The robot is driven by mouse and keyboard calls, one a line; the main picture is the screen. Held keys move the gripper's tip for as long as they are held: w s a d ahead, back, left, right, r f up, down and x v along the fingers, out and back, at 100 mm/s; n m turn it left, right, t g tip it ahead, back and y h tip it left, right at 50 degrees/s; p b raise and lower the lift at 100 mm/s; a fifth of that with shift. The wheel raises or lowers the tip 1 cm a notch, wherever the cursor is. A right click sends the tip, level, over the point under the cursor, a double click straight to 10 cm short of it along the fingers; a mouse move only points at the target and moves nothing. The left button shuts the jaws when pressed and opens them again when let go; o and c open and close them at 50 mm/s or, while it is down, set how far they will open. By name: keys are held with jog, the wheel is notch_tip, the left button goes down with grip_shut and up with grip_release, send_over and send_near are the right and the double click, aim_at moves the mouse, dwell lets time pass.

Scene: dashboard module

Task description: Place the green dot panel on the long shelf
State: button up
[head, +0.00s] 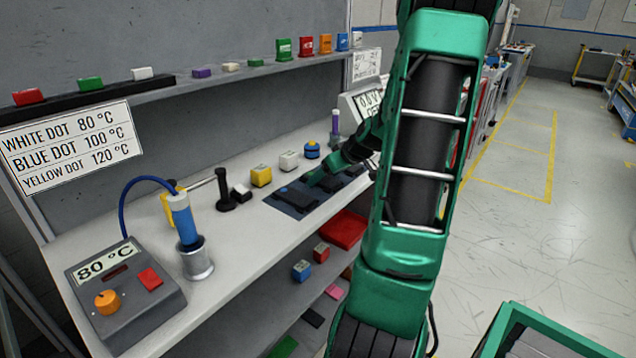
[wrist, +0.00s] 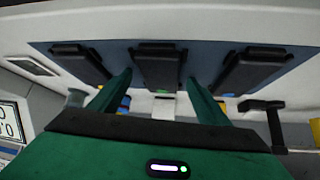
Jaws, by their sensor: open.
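Dark flat panels sit on a dark blue base (head: 290,208) on the bench. In the wrist view the middle panel (wrist: 158,68) lies between the fingers of my gripper (wrist: 163,92), with a green mark at its near end that seems to be the green dot. My gripper (head: 322,178) is open, one finger on each side of this panel; whether they touch it I cannot tell. Other panels lie to the left (wrist: 80,65) and right (wrist: 252,68). In the head view my arm and gripper partly hide the panels. The long shelf (head: 215,82) runs along the back wall, above the bench.
Several coloured blocks stand along the shelf, including a green one (head: 284,49) and a purple one (head: 202,73).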

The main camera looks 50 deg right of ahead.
jog(key=shift+w+f, duration=0.1)
jog(key=c, duration=1.2)
jog(key=shift+c, duration=0.3)
